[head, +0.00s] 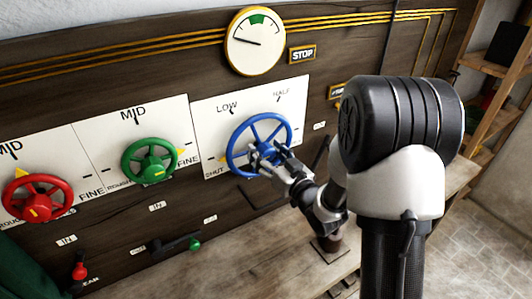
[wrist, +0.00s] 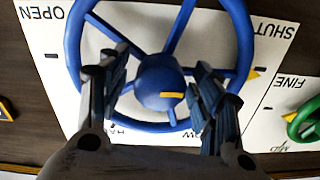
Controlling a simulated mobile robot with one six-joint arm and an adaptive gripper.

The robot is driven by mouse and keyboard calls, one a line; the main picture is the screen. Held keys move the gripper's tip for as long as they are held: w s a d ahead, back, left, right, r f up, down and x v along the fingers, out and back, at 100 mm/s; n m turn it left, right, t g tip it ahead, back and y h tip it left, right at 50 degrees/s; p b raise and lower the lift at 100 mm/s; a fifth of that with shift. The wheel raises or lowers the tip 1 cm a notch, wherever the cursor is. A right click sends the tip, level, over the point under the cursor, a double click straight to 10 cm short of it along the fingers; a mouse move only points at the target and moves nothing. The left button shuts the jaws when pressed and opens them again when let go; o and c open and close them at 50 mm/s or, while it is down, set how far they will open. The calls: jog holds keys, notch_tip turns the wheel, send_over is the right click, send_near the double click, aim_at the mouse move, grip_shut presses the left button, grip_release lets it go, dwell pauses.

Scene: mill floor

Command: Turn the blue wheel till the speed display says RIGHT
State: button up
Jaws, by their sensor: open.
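The blue wheel (head: 262,117) stands on a white panel marked SHUT, LOW and HALF. In the wrist view the blue wheel (wrist: 161,82) fills the middle, upside down, with a yellow mark on its hub. A yellow pointer (wrist: 254,74) sits just outside its rim on the SHUT side. My gripper (head: 267,150) is at the wheel; in the wrist view my gripper (wrist: 155,65) is open, one finger each side of the hub. I cannot tell whether the fingers touch the spokes. The display sign (head: 302,54) reads STOP. The gauge (head: 256,41) needle points left, outside its green band.
A green wheel (head: 149,159) and a red wheel (head: 37,197) stand left on their own panels. A green-knobbed lever (head: 193,244) and a red-knobbed lever (head: 79,271) sit below.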

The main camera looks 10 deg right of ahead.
jog(key=shift+w, duration=0.3)
jog(key=shift+c, duration=0.5)
jog(key=c, duration=1)
